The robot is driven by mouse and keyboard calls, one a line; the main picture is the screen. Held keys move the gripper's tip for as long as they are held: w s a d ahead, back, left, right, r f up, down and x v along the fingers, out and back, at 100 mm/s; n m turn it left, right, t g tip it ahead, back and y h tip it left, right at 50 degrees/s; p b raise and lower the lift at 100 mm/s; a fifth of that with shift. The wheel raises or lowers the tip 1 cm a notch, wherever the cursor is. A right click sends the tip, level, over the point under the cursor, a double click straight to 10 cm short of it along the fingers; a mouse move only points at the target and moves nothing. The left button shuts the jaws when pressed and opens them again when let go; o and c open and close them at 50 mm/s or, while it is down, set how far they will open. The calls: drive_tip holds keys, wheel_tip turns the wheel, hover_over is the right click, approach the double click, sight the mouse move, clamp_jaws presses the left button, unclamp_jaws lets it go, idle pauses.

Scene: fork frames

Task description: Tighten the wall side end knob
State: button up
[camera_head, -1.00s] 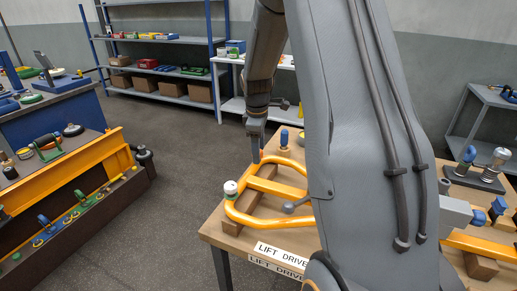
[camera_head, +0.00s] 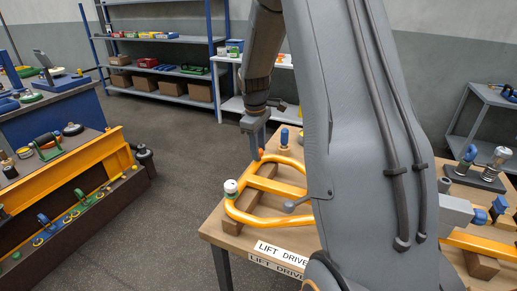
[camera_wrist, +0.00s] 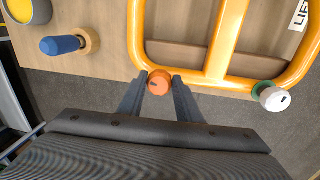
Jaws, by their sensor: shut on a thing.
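A yellow tube frame (camera_head: 268,185) lies on a wooden block on the bench. An orange knob (camera_head: 260,153) sits at its far end, towards the wall; it also shows in the wrist view (camera_wrist: 159,82). A white knob with a green collar (camera_head: 230,188) is at the near corner of the frame, and it shows at the right in the wrist view (camera_wrist: 271,96). My gripper (camera_head: 256,150) is shut on the orange knob, with one finger on each side of it in the wrist view (camera_wrist: 159,88). A dark mark shows on the knob's top.
A blue-handled tool in a wooden ring (camera_wrist: 68,44) stands on the bench beside the frame, with a grey and yellow round container (camera_wrist: 27,10) beyond it. My arm hides much of the bench. A grey lever (camera_head: 296,205) lies at the frame's near side.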

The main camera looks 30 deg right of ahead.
drive_tip(key=m, duration=0.3)
drive_tip(key=shift+a+m, duration=0.1)
drive_tip(key=shift+m, duration=0.3)
drive_tip(key=m+b, duration=0.1)
drive_tip(key=m, duration=0.3)
drive_tip(key=shift+w+m+g, duration=0.15)
drive_tip(key=shift+m+g, duration=0.15)
drive_tip(key=shift+g, duration=0.1)
drive_tip(key=m, duration=0.3)
drive_tip(key=shift+w+r+m+g+b, duration=0.1)
drive_tip(key=shift+m+g+b, duration=0.2)
drive_tip(key=shift+b, duration=0.1)
drive_tip(key=shift+a+m, duration=0.1)
drive_tip(key=shift+m, duration=1.7)
drive_tip(key=shift+w+r, duration=0.1)
drive_tip(key=o, duration=1)
drive_tip(key=shift+o, duration=0.3)
drive_tip(key=shift+b, duration=0.3)
